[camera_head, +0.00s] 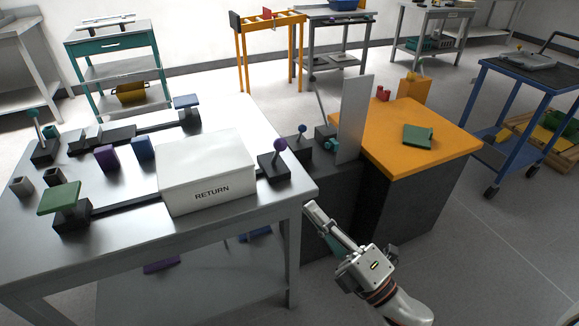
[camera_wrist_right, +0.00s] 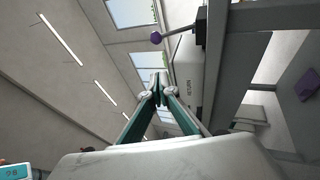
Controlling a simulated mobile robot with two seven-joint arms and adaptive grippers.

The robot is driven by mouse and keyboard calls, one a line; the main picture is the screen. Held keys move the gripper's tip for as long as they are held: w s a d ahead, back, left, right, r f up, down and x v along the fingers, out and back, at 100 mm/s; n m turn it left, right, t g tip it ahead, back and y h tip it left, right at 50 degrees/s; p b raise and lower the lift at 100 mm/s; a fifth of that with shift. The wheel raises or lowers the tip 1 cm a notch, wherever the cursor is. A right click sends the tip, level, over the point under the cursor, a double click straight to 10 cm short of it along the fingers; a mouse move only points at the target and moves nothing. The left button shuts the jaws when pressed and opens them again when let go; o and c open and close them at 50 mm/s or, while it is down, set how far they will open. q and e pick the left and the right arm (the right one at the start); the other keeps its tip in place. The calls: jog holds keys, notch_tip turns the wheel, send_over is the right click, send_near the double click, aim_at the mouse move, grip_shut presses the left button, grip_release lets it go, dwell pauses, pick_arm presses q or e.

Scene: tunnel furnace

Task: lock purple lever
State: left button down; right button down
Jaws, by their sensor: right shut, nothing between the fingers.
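A lever with a purple ball knob (camera_head: 280,145) stands on a dark block at the right end of the metal table, beside the white RETURN box (camera_head: 207,174). A second lever with a violet-blue knob (camera_head: 302,128) stands on a dark block just behind it. In the right wrist view, a purple knob (camera_wrist_right: 156,37) sticks out from a dark block, beyond the fingertips. My right gripper (camera_head: 312,208) is shut and empty, in front of the table's right corner and apart from both levers. Its fingers also show in the wrist view (camera_wrist_right: 159,80). My left gripper is out of view.
A thin grey upright panel (camera_head: 354,119) stands between the levers and the orange-topped bench (camera_head: 447,153), which carries a green piece (camera_head: 417,135). The metal table's edge (camera_head: 250,222) is close to my right gripper. Open floor (camera_head: 480,250) lies to the right.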

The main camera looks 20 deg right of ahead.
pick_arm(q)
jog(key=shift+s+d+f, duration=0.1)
pick_arm(e)
jog(key=shift+n, duration=0.3)
jog(key=shift+w, duration=0.1)
jog(key=p, duration=0.1)
send_near(277, 153)
jog(key=a+r, duration=0.4)
jog(key=a, duration=0.1)
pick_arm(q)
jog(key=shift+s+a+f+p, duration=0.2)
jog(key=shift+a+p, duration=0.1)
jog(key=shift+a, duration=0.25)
pick_arm(e)
jog(key=shift+w+d+r, duration=0.2)
jog(key=shift+w+d, duration=0.25)
jog(key=shift+w, duration=0.3)
jog(key=shift+w+d+r, duration=0.25)
jog(key=shift+w+d, duration=0.2)
jog(key=shift+w, duration=0.25)
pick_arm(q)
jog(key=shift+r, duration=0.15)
